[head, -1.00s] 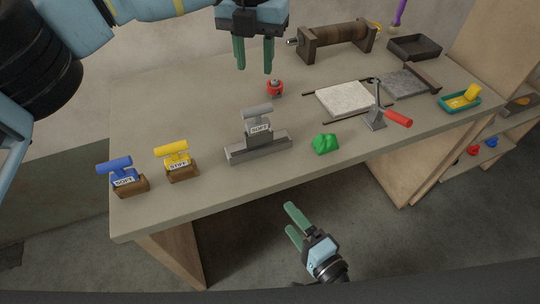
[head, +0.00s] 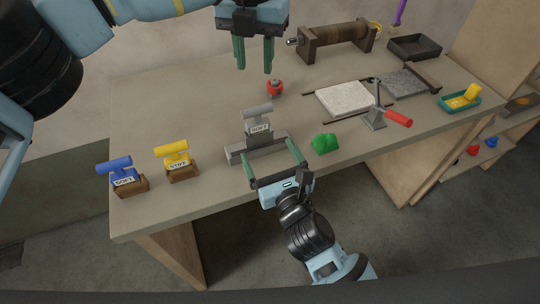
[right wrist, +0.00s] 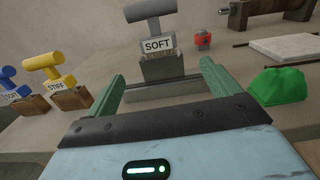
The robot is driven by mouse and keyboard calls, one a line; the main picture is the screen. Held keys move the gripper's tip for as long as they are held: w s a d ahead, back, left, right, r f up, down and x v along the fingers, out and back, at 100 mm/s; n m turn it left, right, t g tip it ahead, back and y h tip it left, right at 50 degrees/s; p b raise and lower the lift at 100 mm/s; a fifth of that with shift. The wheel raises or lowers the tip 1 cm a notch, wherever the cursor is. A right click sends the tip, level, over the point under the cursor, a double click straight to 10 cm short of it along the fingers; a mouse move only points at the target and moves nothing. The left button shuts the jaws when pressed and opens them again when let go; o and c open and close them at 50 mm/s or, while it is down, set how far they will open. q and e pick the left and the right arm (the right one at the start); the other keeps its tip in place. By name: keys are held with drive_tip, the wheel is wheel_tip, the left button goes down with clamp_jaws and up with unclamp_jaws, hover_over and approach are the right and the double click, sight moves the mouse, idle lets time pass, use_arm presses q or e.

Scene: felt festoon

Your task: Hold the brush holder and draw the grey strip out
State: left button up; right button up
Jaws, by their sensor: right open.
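The grey brush holder (head: 240,153) is a block on a long low base near the table's front edge. A grey T-handled strip (head: 257,113) with a label reading SOFT stands upright in it; both show in the right wrist view, the strip (right wrist: 150,11) above the holder (right wrist: 163,72). My right gripper (head: 268,143) is open and empty at the holder's front side. In the right wrist view its fingers (right wrist: 163,76) appear on either side of the holder; I cannot tell whether they touch it. My left gripper (head: 254,69) is open and empty, above the table behind the holder.
A yellow-handled piece (head: 173,153) labelled STIFF and a blue-handled piece (head: 119,168) stand in brown blocks to the left. A green lump (head: 325,144) lies close to the right. A red object (head: 275,88) sits behind.

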sight(260, 137)
drive_tip(key=shift+w+f, duration=0.1)
drive_tip(key=shift+f, duration=0.2)
drive_tip(key=shift+x, duration=3.9)
drive_tip(key=shift+f, duration=0.1)
drive_tip(key=shift+c, duration=0.2)
drive_tip(key=c, duration=1.1)
drive_tip(key=shift+o, duration=0.2)
